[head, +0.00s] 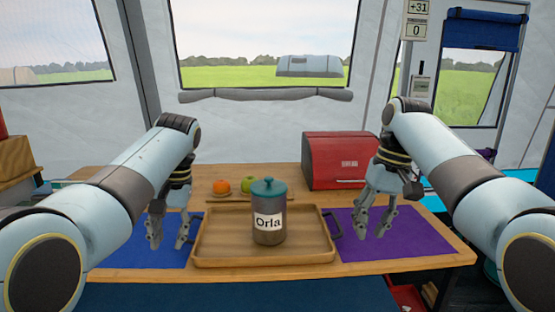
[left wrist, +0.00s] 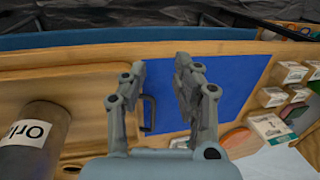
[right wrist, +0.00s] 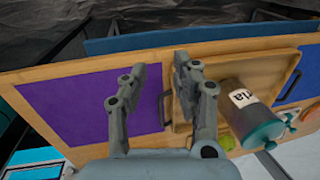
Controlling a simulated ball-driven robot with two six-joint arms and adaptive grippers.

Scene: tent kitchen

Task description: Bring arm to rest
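My left gripper (head: 169,232) is open and empty above the blue mat (head: 130,250), left of the wooden tray (head: 212,257). In the left wrist view its fingers (left wrist: 160,78) are apart, with the tray's dark handle (left wrist: 149,114) showing between them. My right gripper (head: 376,223) is open and empty above the purple mat (head: 400,245), right of the tray. In the right wrist view its fingers (right wrist: 160,85) are apart with nothing between them but the mat and tray edge below. A grey canister (head: 268,236) with a teal lid and an "Orla" label stands upright on the tray.
A red bread bin (head: 340,160) stands at the back right of the wooden table. An orange fruit (head: 221,186) and a green fruit (head: 248,184) lie behind the tray. Small labelled boxes (left wrist: 291,72) sit beside the blue mat. Both mats are clear.

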